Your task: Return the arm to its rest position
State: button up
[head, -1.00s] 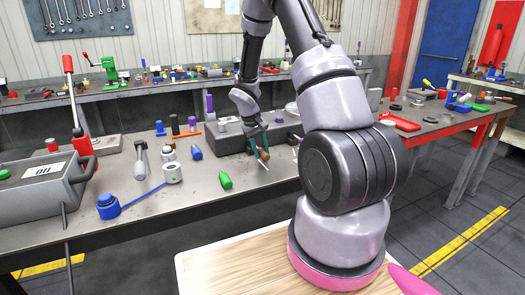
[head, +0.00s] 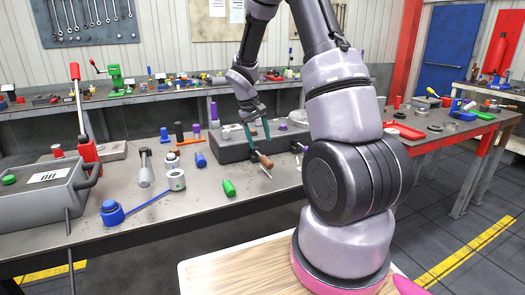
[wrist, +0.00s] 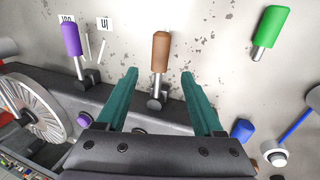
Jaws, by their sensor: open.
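My gripper (head: 257,132) is open and empty above the grey metal bench (head: 125,213), near the front edge of a dark grey block. Its two teal fingers also show in the wrist view (wrist: 158,85), spread apart. A tool with a brown handle (wrist: 160,52) stands out of the dark block (wrist: 160,122) and appears between and beyond the fingers, apart from both. The same brown handle shows in the head view (head: 265,160), just below the fingertips. My arm reaches from its pink-ringed base across the bench.
A purple-handled tool (wrist: 71,39) is left of the brown one. A green handle (head: 229,187), a blue piece (head: 201,160) and a grey cylinder with a blue lever (head: 177,180) lie on the bench. A grey case (head: 45,200) stands at the left. Air above the bench is largely open.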

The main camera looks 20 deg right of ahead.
jog(key=shift+v, duration=1)
jog(key=s+a+r+m+t+y, duration=0.1)
jog(key=s+r, duration=0.4)
jog(key=r, duration=0.3)
jog(key=s+a+r+m+t+y, duration=0.1)
jog(key=s+a+r+m+t, duration=0.1)
jog(key=s+r, duration=0.5)
jog(key=s+a+r+m+t+y, duration=0.1)
jog(key=s+a+r+t+y, duration=0.2)
jog(key=s+r, duration=0.7)
jog(key=s+a+t, duration=0.1)
jog(key=s, duration=0.2)
jog(key=shift+s+a+r+m, duration=0.3)
jog(key=shift+s+r, duration=0.05)
jog(key=shift+r, duration=0.05)
